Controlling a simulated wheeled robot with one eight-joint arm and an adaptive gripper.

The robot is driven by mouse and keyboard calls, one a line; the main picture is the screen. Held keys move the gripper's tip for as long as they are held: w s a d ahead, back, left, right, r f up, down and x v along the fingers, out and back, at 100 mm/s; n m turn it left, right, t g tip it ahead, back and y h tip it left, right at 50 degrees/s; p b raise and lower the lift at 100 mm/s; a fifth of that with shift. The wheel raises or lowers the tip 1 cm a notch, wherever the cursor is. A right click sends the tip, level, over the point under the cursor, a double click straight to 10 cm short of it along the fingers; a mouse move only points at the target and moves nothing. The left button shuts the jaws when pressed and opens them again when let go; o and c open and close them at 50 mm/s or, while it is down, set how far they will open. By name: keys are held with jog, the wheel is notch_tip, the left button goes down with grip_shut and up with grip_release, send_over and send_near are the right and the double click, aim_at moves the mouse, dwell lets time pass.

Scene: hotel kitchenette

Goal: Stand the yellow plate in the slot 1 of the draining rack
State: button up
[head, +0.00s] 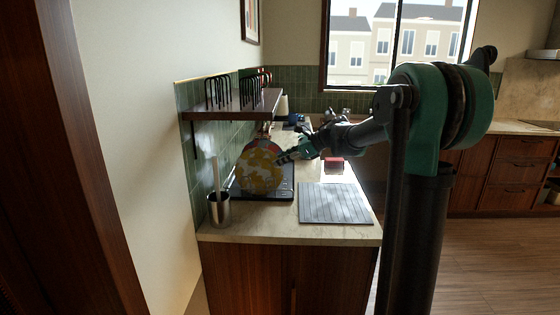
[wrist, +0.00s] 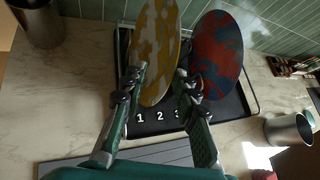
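The yellow plate (head: 259,168), patterned yellow and white, stands upright in the black draining rack (head: 284,195). In the wrist view the yellow plate (wrist: 156,45) has its lower edge behind the labels 1 and 2 on the rack (wrist: 240,104); its exact slot is hard to tell. My gripper (head: 284,157) is at the plate's right edge in the head view. In the wrist view the fingers of my gripper (wrist: 160,72) are spread apart, one on each side of the plate, and look open. A red and blue plate (wrist: 218,55) stands to the right, beyond label 3.
A grey ribbed mat (head: 334,203) lies in front on the counter. A metal utensil cup (head: 219,209) stands left of the rack. A dark shelf (head: 235,106) with black wire holders hangs above. A metal cup (wrist: 288,131) is at the right in the wrist view.

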jog(key=v, duration=1.1)
